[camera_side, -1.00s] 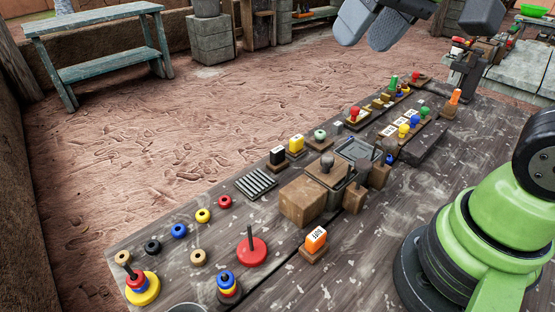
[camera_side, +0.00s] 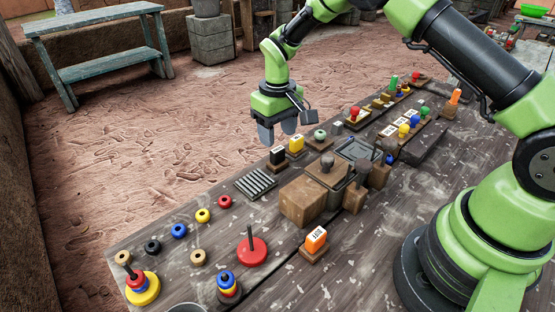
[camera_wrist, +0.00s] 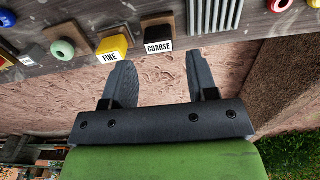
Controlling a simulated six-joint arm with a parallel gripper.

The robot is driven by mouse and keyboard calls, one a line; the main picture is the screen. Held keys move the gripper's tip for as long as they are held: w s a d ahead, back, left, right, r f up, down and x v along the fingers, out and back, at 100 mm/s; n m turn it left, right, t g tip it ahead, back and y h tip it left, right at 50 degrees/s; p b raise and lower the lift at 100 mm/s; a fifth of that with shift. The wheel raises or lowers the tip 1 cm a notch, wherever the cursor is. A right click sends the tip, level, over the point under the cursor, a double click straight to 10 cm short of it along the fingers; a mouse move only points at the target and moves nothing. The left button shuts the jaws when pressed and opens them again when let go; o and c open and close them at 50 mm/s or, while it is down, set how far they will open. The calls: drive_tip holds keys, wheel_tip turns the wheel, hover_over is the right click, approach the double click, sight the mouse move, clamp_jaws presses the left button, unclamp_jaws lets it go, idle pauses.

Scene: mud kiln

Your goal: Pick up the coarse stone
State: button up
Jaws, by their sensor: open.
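The coarse stone (camera_side: 277,155) is a black block on a small wooden base at the far edge of the table. In the wrist view the coarse stone (camera_wrist: 158,32) has a white label reading COARSE. My gripper (camera_side: 278,138) is open and empty, pointing down, and appears above and beyond the stone. In the wrist view my gripper (camera_wrist: 160,62) has its two fingers spread apart, with the stone just past the fingertips and nothing between them.
The yellow stone labelled FINE (camera_wrist: 112,46) stands beside the coarse one; it also shows in the side view (camera_side: 296,143). A slatted grate (camera_side: 256,183) lies on the other side. A brown block (camera_side: 302,200) stands nearer.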

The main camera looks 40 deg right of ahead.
sight(277, 149)
wheel_tip(277, 149, down, 8)
drive_tip(key=shift+w, duration=0.15)
idle(0.3)
drive_tip(key=shift+c, duration=0.4)
